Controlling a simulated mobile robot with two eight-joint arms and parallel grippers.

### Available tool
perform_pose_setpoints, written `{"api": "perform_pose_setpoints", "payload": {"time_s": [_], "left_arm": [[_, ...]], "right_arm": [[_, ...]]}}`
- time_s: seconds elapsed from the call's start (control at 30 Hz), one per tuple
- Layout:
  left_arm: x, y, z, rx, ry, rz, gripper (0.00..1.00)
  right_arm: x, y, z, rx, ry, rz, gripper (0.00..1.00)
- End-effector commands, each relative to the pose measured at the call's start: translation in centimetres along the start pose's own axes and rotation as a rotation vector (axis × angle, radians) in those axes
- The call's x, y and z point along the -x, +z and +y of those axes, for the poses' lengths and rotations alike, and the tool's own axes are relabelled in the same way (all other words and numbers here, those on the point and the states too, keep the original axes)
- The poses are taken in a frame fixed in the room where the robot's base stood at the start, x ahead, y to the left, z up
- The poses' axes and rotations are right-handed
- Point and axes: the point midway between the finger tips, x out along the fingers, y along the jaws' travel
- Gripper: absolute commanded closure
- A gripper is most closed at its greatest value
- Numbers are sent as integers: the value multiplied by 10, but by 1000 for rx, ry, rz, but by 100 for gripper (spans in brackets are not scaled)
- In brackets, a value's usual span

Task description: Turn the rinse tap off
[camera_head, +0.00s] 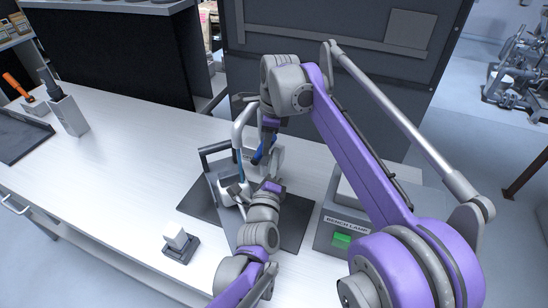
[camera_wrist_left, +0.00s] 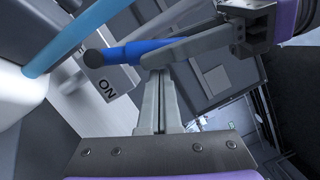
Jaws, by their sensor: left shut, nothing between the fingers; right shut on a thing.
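The rinse tap has a pale curved spout (camera_head: 240,127) above the dark sink mat. A light-blue water stream (camera_head: 240,165) runs down onto a white object (camera_head: 230,190); the stream also shows in the left wrist view (camera_wrist_left: 75,38). The blue tap lever (camera_wrist_left: 135,50) lies near a grey plate reading "ON" (camera_wrist_left: 107,89). My right gripper (camera_wrist_left: 165,52) is shut on the lever's end, coming from the right; in the head view the lever (camera_head: 260,155) is partly hidden below it. My left gripper (camera_wrist_left: 158,75) is shut and empty, its tips just below the right fingers; I cannot tell whether they touch.
A grey box labelled "BENCH LAMP" (camera_head: 347,219) with a green switch (camera_head: 342,240) stands right of the mat (camera_head: 295,228). A small white block on a dark base (camera_head: 177,240) is at the front left.

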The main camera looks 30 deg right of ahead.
Motion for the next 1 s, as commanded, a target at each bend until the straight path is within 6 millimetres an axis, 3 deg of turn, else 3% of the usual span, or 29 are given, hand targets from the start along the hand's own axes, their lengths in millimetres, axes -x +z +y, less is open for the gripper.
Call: {"api": "perform_pose_setpoints", "payload": {"time_s": [0.4, 0.43, 0.6, 0.87, 1.0], "left_arm": [[-4, 16, -2, 57, 13, -8, 100], [-4, 16, -2, 57, 13, -8, 100], [-4, 17, -1, 57, 13, -10, 100], [-4, 17, -1, 56, 14, -10, 100], [-4, 16, 0, 57, 14, -9, 100]], "right_arm": [[1, -1, 0, -2, -1, 1, 100], [1, -1, 0, -2, -1, 1, 62], [0, -2, 0, -1, 1, 4, 34], [2, -3, 1, -1, 3, 7, 34], [14, -3, 0, -1, 2, 7, 34]]}}
